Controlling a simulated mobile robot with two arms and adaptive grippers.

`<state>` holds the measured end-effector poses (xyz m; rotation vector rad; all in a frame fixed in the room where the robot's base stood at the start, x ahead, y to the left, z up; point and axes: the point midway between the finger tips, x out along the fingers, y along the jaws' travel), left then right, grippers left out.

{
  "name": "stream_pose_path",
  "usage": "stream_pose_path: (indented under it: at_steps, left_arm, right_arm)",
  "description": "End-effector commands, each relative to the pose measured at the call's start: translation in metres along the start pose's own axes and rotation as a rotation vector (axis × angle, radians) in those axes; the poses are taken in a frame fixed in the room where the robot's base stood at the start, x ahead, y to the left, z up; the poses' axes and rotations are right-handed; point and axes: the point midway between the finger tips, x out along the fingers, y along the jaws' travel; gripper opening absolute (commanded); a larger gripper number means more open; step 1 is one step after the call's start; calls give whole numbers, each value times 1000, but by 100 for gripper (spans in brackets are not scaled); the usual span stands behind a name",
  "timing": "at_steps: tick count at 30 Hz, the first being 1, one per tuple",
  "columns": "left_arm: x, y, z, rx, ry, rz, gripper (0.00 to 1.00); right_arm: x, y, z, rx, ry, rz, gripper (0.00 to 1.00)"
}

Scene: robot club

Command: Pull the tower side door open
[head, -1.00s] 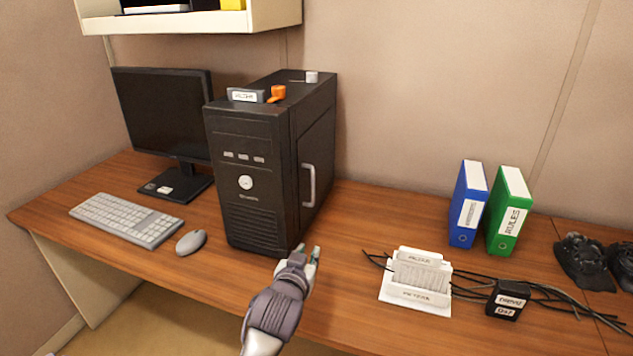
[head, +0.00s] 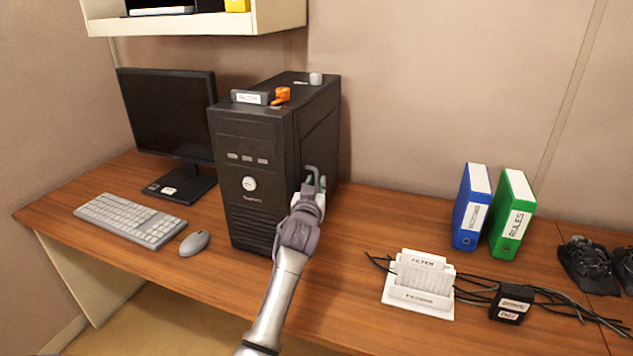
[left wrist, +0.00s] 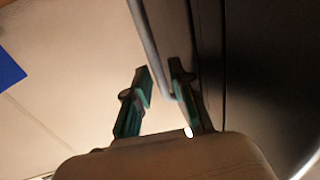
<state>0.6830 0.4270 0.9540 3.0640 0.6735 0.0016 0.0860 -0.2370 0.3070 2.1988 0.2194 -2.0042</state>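The black computer tower (head: 260,140) stands upright on the desk in the head view. Its right-hand side door (head: 321,132) looks closed and carries a grey bar handle (head: 312,168). My left gripper (head: 315,185) is at this handle and hides its lower part. In the left wrist view the two green-padded fingers (left wrist: 160,88) are apart. The lower end of the handle (left wrist: 149,42) lies between them, nearer the right finger; I cannot tell whether it touches. The dark door (left wrist: 265,65) fills the right of that view. My right gripper is not in view.
A white filter holder (head: 420,300), cables and a black labelled block (head: 511,304) lie on the desk (head: 350,270) to the right. Blue (head: 469,215) and green binders (head: 509,222) stand behind. An orange item (head: 281,95) lies on the tower.

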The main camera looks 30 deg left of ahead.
Motion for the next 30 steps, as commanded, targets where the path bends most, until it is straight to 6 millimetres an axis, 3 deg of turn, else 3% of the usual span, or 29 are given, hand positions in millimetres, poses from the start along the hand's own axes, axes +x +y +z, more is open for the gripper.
stream_pose_path:
  at_steps: [6, 14, 19, 30]
  left_arm:
    - [15, 0, 0, -1, 0, 1, 23]
    - [16, 0, 0, -1, 0, 1, 23]
    - [16, 0, 0, -1, 0, 1, 0]
    - [16, 0, 1, -1, -1, 1, 0]
  right_arm:
    - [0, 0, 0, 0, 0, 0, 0]
    - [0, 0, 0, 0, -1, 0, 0]
    - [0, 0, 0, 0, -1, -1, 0]
    - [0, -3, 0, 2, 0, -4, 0]
